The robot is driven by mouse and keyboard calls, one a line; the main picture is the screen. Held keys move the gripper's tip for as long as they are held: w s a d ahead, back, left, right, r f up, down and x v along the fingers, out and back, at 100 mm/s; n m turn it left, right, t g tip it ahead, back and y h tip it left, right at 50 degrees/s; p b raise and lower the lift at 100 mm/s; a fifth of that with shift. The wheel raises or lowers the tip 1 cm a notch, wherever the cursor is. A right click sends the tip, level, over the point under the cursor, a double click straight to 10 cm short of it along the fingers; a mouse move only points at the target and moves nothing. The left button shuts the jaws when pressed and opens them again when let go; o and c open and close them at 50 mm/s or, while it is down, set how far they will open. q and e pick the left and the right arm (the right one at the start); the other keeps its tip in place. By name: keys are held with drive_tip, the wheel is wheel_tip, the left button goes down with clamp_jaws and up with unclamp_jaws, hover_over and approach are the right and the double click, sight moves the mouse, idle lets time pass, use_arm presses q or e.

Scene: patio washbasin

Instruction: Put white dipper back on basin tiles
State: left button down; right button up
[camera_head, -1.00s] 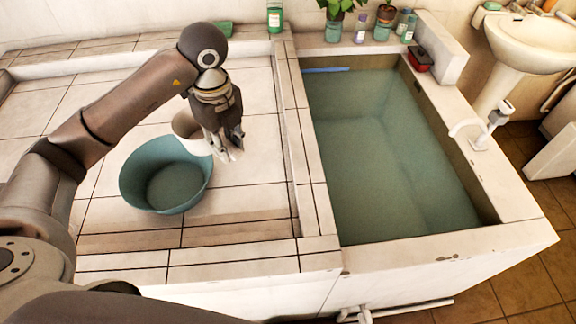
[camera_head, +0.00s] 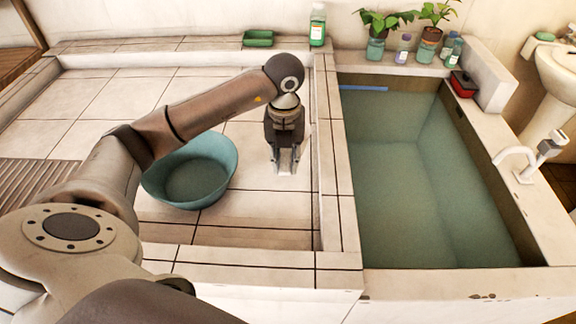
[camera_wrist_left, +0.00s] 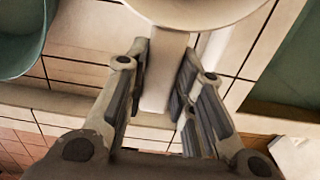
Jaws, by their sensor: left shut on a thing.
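My left gripper (camera_head: 285,160) is above the white tiles (camera_head: 268,205), to the right of the teal bowl (camera_head: 192,172). In the left wrist view its fingers (camera_wrist_left: 162,82) are shut on the handle of the white dipper (camera_wrist_left: 163,72). The dipper's round cup shows at the top of that view, cut off by the edge. In the head view the dipper is mostly hidden behind my gripper. I cannot tell whether it touches the tiles. My right gripper is not in view.
The water-filled tank (camera_head: 343,215) lies to the right behind a raised tiled ledge. A green soap dish (camera_head: 258,39) and a green bottle (camera_head: 318,25) stand at the back. Tiles at the back left are clear.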

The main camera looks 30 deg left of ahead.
use_arm(q)
drive_tip(key=w+f, duration=0.1)
drive_tip(key=f, duration=0.2)
drive_tip(key=w+a+f+p, duration=0.1)
drive_tip(key=f, duration=0.2)
drive_tip(key=w+a+f, duration=0.1)
drive_tip(key=w+f, duration=0.1)
drive_tip(key=shift+w+a+f, duration=0.1)
drive_tip(key=shift+a+f, duration=0.1)
drive_tip(key=shift+f, duration=0.3)
drive_tip(key=shift+f, duration=0.15)
drive_tip(key=c, duration=1.2)
unclamp_jaws()
drive_tip(key=shift+c, duration=0.2)
